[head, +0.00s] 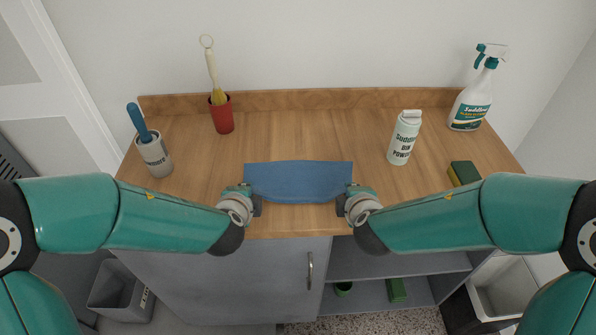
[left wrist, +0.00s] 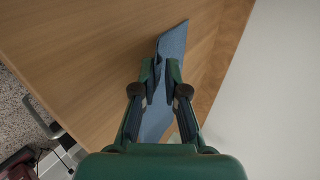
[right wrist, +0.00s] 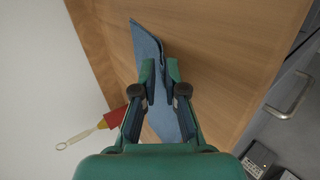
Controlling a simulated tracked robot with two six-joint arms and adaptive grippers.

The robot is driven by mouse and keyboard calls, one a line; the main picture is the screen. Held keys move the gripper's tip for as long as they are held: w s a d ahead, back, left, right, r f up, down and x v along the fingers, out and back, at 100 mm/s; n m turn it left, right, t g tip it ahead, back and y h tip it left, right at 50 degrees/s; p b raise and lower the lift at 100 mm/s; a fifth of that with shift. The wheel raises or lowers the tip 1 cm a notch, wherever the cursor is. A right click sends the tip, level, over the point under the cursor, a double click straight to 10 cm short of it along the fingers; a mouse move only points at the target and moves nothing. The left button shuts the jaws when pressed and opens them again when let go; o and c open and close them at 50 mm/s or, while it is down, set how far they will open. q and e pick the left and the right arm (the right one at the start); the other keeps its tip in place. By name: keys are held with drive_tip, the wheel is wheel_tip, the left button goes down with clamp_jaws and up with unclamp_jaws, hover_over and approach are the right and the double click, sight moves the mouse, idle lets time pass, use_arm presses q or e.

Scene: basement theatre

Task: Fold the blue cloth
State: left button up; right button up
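The blue cloth (head: 298,180) shows in the head view as a wide band at the front middle of the wooden counter, its near edge bowed toward me. My left gripper (head: 256,203) is at its left end and my right gripper (head: 341,203) at its right end. In the left wrist view the cloth (left wrist: 174,40) runs between the close-set fingertips (left wrist: 161,72). In the right wrist view the cloth (right wrist: 146,40) likewise passes between the fingertips (right wrist: 160,72). Both grippers look shut on it. The fingers partly hide its ends.
On the wooden counter (head: 300,130) stand a grey pot with a blue-handled tool (head: 155,155), a red cup with a brush (head: 222,115), a powder can (head: 404,138), a spray bottle (head: 471,103) and a sponge (head: 464,173). The counter behind the cloth is clear.

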use_arm(q)
drive_tip(key=o, duration=0.6)
drive_tip(key=shift+c, duration=0.2)
use_arm(e)
drive_tip(key=o, duration=0.6)
use_arm(q)
drive_tip(key=shift+s+r, duration=0.1)
drive_tip(key=shift+r, duration=0.4)
use_arm(e)
drive_tip(key=shift+s+r, duration=0.1)
drive_tip(key=shift+r, duration=0.4)
use_arm(q)
drive_tip(key=s+r, duration=0.5)
drive_tip(key=r, duration=0.3)
drive_tip(key=shift+s, duration=0.4)
use_arm(e)
drive_tip(key=s+r, duration=0.5)
drive_tip(key=r, duration=0.3)
drive_tip(key=shift+s, duration=0.4)
